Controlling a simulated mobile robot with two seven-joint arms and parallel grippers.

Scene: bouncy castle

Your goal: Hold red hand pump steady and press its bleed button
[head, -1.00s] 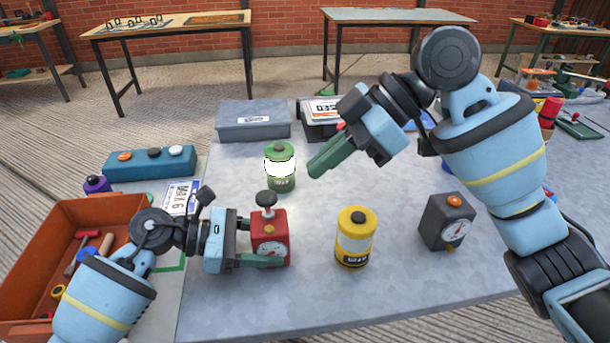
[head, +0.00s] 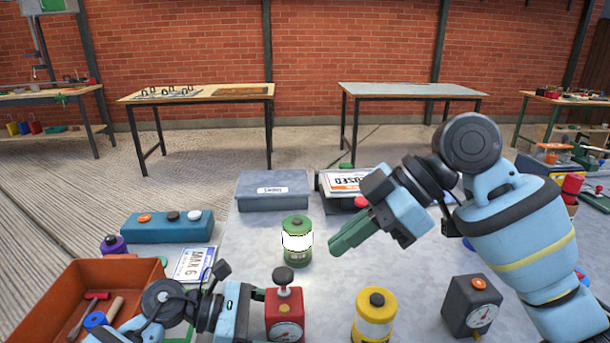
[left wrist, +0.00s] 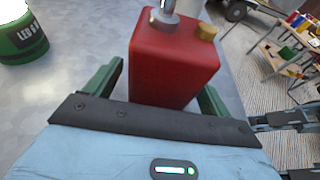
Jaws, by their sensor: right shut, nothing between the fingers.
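The red hand pump (head: 285,312) stands upright at the lower edge of the head view, with a dark knob on top and a round gauge on its front. In the left wrist view the red pump (left wrist: 172,62) has a metal stem and a small brass-coloured piece on top; I cannot tell whether that piece is the bleed button. My left gripper (left wrist: 162,84) has a green finger on either side of the pump. I cannot tell whether both fingers touch it. My right gripper (head: 342,243) is shut and empty, above the table, behind and right of the pump.
A green canister (head: 297,242) stands behind the pump; a yellow canister (head: 374,316) and a dark gauge box (head: 471,305) stand right of it. A grey box (head: 272,192) is at the back. An orange tool bin (head: 46,290) is at left.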

